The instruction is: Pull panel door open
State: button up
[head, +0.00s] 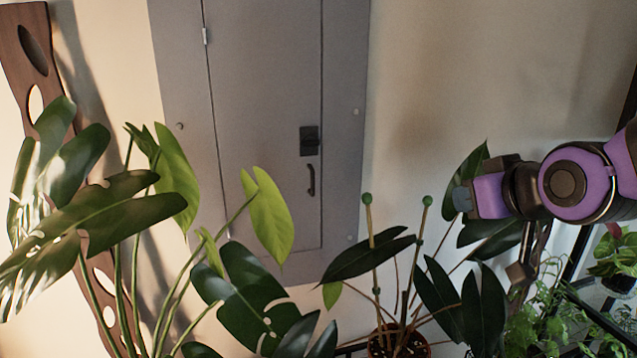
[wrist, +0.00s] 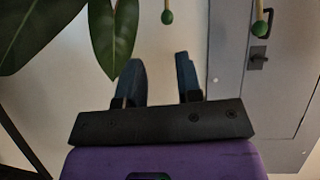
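The grey panel door (head: 265,90) is set in a grey frame on the wall and looks shut. Its hinge (head: 205,36) is on the left edge; a black latch (head: 309,140) and a dark pull handle (head: 311,180) are near the right edge. In the wrist view, the panel door (wrist: 285,85) is at the right, with the latch and handle (wrist: 258,58) partly visible. My gripper (head: 462,198) is right of the panel, well apart from the handle. In the wrist view, my gripper's two fingers (wrist: 159,75) are spread with nothing between them.
A large potted plant with broad leaves (head: 268,215) overlaps the panel's lower left. Green-tipped stakes (head: 368,199) and dark leaves (head: 365,258) rise below the handle's right side. In the wrist view, leaves (wrist: 112,35) hang close to the fingers. Bare wall (head: 440,90) lies right of the panel.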

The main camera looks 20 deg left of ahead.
jog(key=w+a+f+n+t+y, duration=0.1)
jog(key=a+f+n+y, duration=0.15)
jog(key=a, duration=0.85)
jog(key=t+y, duration=0.1)
jog(key=y, duration=0.3)
send_near(313, 191)
jog(key=x, duration=0.3)
jog(key=r+x, duration=0.1)
jog(key=x, duration=0.6)
jog(key=shift+w+a+r, duration=0.1)
jog(key=shift+w+r, duration=0.1)
jog(key=shift+r, duration=0.05)
grip_shut()
